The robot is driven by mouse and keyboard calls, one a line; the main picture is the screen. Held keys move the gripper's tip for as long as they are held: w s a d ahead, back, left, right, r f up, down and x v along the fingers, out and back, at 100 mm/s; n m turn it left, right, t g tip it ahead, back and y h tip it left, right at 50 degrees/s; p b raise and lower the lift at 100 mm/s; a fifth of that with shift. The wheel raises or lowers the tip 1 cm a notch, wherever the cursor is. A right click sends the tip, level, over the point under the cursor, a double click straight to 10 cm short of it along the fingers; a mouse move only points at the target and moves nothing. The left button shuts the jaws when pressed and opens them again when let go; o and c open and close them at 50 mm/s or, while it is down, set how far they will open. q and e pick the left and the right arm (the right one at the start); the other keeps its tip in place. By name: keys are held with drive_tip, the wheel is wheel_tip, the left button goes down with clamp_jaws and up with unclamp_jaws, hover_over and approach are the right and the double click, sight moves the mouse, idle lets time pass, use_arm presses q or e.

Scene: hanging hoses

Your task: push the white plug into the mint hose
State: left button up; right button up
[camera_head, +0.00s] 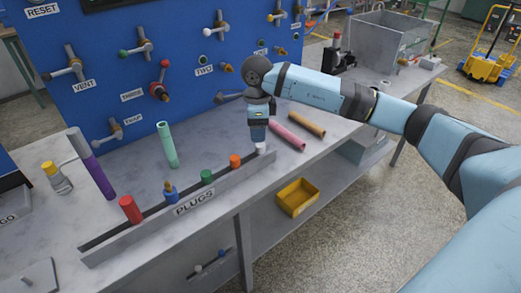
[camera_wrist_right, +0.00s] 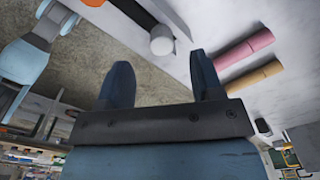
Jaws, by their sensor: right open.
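The white plug (camera_head: 261,148) stands at the right end of the grey rack labelled PLUGS (camera_head: 150,218). In the wrist view the white plug (camera_wrist_right: 161,40) lies ahead of the gap between my fingers. My right gripper (camera_head: 258,133) points down just above it. Its two dark fingers (camera_wrist_right: 159,65) are apart, with nothing between them. The mint hose (camera_head: 167,145) stands nearly upright, slightly tilted, on the bench to the left, behind the rack. My left gripper is not seen.
Orange (camera_head: 235,161), green (camera_head: 207,176), blue (camera_head: 170,193) and red (camera_head: 131,210) plugs stand along the rack. A purple hose (camera_head: 92,165) stands at left. Pink (camera_head: 287,137) and tan (camera_head: 307,125) hoses lie right of my gripper. A blue valve panel (camera_head: 100,90) rises behind.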

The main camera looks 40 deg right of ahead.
sight(260, 144)
drive_tip(key=f, duration=0.6)
drive_tip(key=shift+s+d+f, duration=0.2)
drive_tip(key=shift+d+f, duration=0.1)
drive_tip(key=shift+d, duration=0.05)
drive_tip(key=c, duration=1)
